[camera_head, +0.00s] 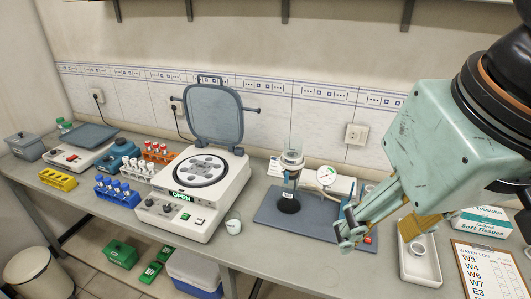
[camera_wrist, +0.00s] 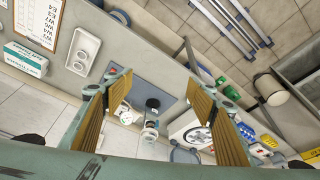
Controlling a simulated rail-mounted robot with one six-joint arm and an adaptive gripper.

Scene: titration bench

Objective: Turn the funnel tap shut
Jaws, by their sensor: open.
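A clear glass funnel (camera_head: 291,158) stands upright over a dark, round-based vessel (camera_head: 288,203) on a blue-grey mat, left of my gripper. A small white label shows between them. The tap is too small to make out, so I cannot tell its setting. The funnel also shows in the wrist view (camera_wrist: 150,132), below the gap between the fingers. My gripper (camera_head: 376,234) is open and empty, above the mat's right end and apart from the funnel. In the wrist view, its two brown-padded fingers (camera_wrist: 160,86) stand wide apart with nothing between them.
A white dial (camera_head: 326,176) stands close right of the funnel. A white tray (camera_head: 420,266), tissue box (camera_head: 484,221) and clipboard (camera_head: 488,271) lie right. The mat's front (camera_head: 309,229) is clear.

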